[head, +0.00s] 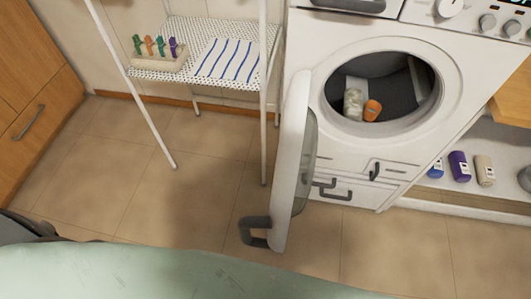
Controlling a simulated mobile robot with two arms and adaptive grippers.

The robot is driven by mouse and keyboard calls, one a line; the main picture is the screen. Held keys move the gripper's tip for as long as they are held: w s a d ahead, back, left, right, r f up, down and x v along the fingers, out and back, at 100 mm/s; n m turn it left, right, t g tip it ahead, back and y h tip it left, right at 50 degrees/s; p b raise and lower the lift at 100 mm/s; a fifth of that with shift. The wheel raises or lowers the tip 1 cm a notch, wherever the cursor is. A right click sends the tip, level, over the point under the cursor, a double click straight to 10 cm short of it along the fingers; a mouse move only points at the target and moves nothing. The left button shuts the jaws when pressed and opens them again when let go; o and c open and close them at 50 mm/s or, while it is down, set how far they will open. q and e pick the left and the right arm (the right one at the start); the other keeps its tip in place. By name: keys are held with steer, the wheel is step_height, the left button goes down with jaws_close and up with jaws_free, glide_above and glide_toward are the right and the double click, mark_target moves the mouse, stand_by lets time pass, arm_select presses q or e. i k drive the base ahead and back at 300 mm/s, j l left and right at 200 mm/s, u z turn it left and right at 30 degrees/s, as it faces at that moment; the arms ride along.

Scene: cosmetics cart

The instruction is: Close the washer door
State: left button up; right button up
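The white washer (305,32) stands at the upper right with its round opening uncovered. Its door (291,165) stands open, swung out toward me from the left side of the opening, and shows nearly edge-on. A dark grey loop handle (256,232) sits at the door's near end. Inside the drum (400,88) lie a pale item (353,105) and an orange item (372,110). Neither of my grippers is in view, so nothing shows touching the door or its handle.
A white wire rack (150,75) with a striped cloth (222,58) stands left of the door. A wooden cabinet (45,75) is at the far left. Bottles, including a purple one (459,166), stand on a low shelf at right. Tiled floor left of the door is clear.

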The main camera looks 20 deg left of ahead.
mark_target(289, 156)
steer(key=j+z, duration=0.2)
steer(key=j, duration=0.2)
steer(key=k+j+z, duration=0.15)
steer(key=j, duration=0.2)
steer(key=k+j+z, duration=0.1)
steer(key=k+j, duration=0.2)
